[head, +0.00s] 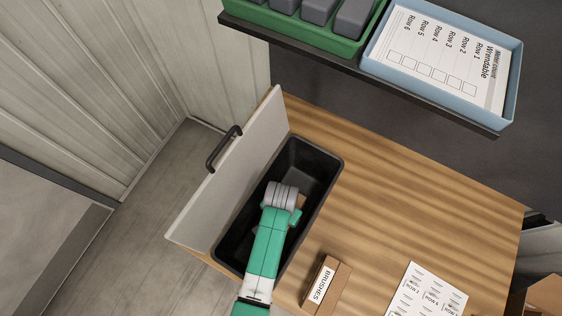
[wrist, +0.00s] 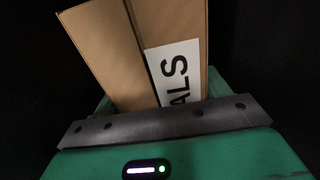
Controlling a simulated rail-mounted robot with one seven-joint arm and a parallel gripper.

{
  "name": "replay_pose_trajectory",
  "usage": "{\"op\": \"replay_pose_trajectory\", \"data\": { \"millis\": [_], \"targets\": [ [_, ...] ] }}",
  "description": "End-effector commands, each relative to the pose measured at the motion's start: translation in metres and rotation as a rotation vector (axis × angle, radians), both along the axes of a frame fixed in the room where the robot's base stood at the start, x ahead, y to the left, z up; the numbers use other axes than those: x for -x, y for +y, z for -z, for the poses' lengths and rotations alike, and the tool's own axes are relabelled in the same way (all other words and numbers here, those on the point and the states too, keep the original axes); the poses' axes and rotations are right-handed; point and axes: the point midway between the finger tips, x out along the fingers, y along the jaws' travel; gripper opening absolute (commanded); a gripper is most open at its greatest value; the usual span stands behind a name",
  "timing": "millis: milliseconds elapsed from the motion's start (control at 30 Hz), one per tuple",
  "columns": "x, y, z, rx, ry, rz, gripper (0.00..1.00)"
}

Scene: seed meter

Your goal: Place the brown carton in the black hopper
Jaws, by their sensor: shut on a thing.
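The black hopper (head: 312,160) is a long open bin set in the left end of the wooden table, with its pale lid raised on the left. My arm reaches down into it, and my gripper (wrist: 160,95) is shut on the brown carton (wrist: 105,50). The carton has a white label whose visible letters read "ALS", and dark surroundings show around it in the wrist view. In the head view only a small brown patch shows beside my wrist, inside the hopper's outline; my wrist hides most of it. I cannot tell whether the carton touches the hopper floor.
The raised lid (head: 232,185) with its dark handle stands along the hopper's left side. A box labelled BRUSHES (head: 328,284) and a printed sheet (head: 428,292) lie on the table (head: 420,200). A shelf above holds a green tray (head: 290,22) and a blue tray (head: 515,85).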

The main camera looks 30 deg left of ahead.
Motion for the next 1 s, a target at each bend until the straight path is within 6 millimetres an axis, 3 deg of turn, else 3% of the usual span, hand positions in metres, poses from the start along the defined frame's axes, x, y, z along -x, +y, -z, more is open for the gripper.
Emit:
{"op": "replay_pose_trajectory", "data": {
  "millis": [167, 200, 300, 567, 667, 1000],
  "targets": [
    [0.0, 0.0, 0.003, 0.0, -0.001, 0.0, 0.35],
    [0.0, 0.0, 0.003, 0.0, 0.001, 0.0, 0.78],
    [0.0, 0.0, 0.003, 0.0, 0.001, 0.0, 0.96],
    [0.0, 0.0, 0.002, 0.0, 0.001, 0.0, 0.96],
    [0.0, 0.0, -0.008, 0.0, 0.0, 0.0, 0.96],
    [0.0, 0.0, -0.091, 0.0, -0.002, 0.0, 0.96]
  ]
}}
